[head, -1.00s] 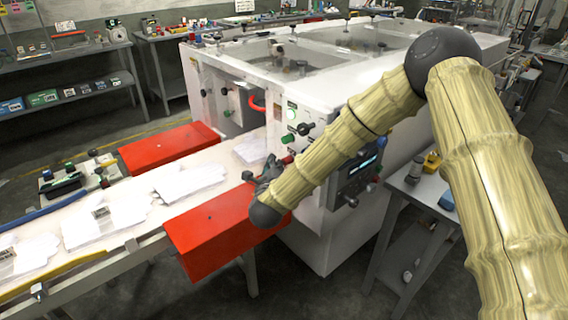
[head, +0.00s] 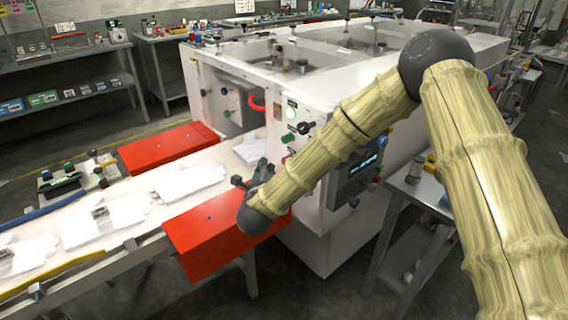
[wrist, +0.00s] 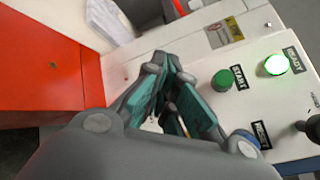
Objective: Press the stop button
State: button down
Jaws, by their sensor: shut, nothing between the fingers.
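The machine's control face (head: 305,105) carries a lit green lamp (head: 291,112), a green button (head: 288,138) and a small red spot (head: 285,160), which may be the stop button. In the wrist view, the green button (wrist: 222,80) is labelled START and the lit lamp (wrist: 276,65) READY. A blue button (wrist: 245,138) has a label I cannot read. No red stop button shows clearly there; my gripper hides part of the panel. My gripper (head: 262,168) is shut and empty, in front of the panel. In the wrist view its fingertips (wrist: 168,64) are left of START.
Red covers (head: 215,235) flank the conveyor (head: 215,160), which carries white gloves (head: 190,180). The near cover lies below my gripper. A dark display panel (head: 362,168) is on the machine beyond my forearm. A grey side table (head: 415,190) stands at right.

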jog(key=shift+s+a, duration=0.85)
jog(key=shift+a, duration=0.3)
jog(key=s+d+f+n+g+y, duration=0.1)
jog(key=s+d+f+n+g, duration=0.2)
jog(key=s+f+n, duration=0.5)
jog(key=s+d+f+n+g+y, duration=0.25)
jog(key=s+f, duration=0.25)
jog(key=f, duration=0.6)
jog(key=s+d+f+n+g, duration=0.3)
jog(key=s+f+n, duration=0.3)
jog(key=f, duration=0.4)
jog(key=s+d+f+n+g, duration=0.2)
jog(key=s+d, duration=0.3)
jog(key=s, duration=0.5)
jog(key=s+d+f+n+g, duration=0.3)
jog(key=s+d+f+n, duration=0.1)
jog(key=s, duration=0.7)
jog(key=s+d+f+n+g+h, duration=0.1)
jog(key=s+d+n, duration=0.4)
jog(key=s, duration=0.5)
jog(key=shift+s+d+f+g, duration=0.15)
jog(key=shift+d+f+g, duration=0.75)
jog(key=shift+d+g, duration=0.3)
jog(key=shift+a, duration=0.1)
